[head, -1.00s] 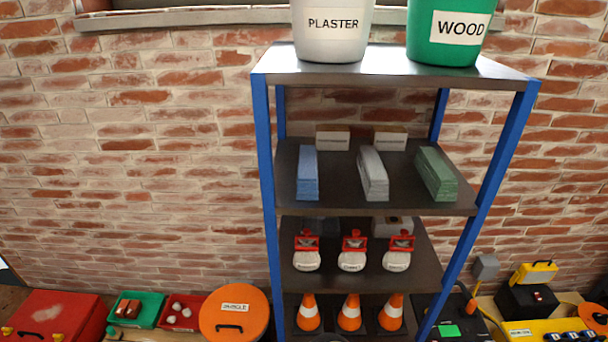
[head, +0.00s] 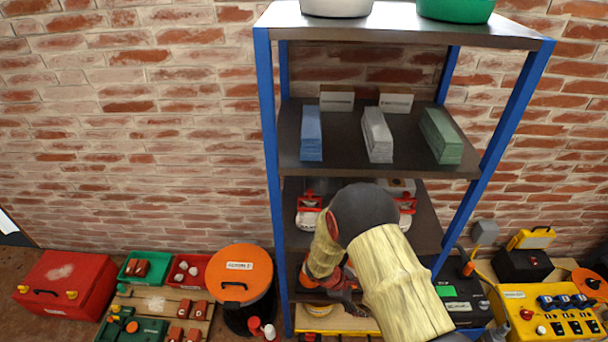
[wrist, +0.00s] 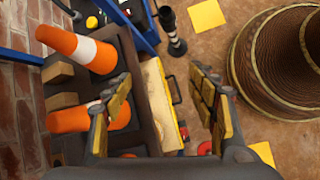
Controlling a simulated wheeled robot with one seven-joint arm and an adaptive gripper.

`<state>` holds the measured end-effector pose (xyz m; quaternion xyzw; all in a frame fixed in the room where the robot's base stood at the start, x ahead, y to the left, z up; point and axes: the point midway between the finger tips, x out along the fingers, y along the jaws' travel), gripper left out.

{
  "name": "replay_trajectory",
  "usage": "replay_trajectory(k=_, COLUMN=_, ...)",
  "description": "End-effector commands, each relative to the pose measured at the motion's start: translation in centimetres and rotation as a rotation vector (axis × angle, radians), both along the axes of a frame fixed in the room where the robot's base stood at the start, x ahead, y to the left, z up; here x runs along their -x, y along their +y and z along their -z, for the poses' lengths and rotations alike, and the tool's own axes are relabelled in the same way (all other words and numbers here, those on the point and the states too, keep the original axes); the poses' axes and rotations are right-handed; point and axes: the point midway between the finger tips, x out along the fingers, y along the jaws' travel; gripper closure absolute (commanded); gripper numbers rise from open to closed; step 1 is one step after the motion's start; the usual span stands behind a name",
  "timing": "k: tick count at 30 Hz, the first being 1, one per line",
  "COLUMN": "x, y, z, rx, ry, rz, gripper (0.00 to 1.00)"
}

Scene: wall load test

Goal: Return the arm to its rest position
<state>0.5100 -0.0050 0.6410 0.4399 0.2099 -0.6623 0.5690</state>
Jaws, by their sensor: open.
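My arm reaches up from the lower right of the head view, in front of the shelf unit (head: 549,62). My gripper (head: 345,290) hangs low before the lower shelves, partly hidden by my own arm. In the wrist view my gripper (wrist: 160,105) has its two fingers spread wide, with nothing held between them. Orange and white cones (wrist: 85,50) stand to the left of the fingers. A pale yellow-topped case (wrist: 160,100) lies below, between the fingers.
Red-clamped white items (head: 309,212) sit on a middle shelf, partly behind my arm. An orange-lidded bucket (head: 238,270) and red box (head: 66,283) stand at left. A yellow control panel (head: 550,312) stands at right. Floor shows beside a round ribbed object (wrist: 285,60) in the wrist view.

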Motion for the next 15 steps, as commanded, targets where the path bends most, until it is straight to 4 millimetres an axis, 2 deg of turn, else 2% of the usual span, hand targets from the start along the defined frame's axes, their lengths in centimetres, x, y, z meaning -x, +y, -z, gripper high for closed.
replay_trajectory(k=1, x=0.4, y=-0.2, z=-3.0, rx=-0.016, ry=-0.029, rz=0.076, gripper=0.42)
replay_trajectory(k=6, x=3.6, y=-0.4, z=-11.1, rx=-0.086, ry=-0.098, rz=0.330, gripper=0.42)
replay_trajectory(k=15, x=10.4, y=0.6, z=-22.9, rx=-0.264, ry=-0.209, rz=0.706, gripper=0.42)
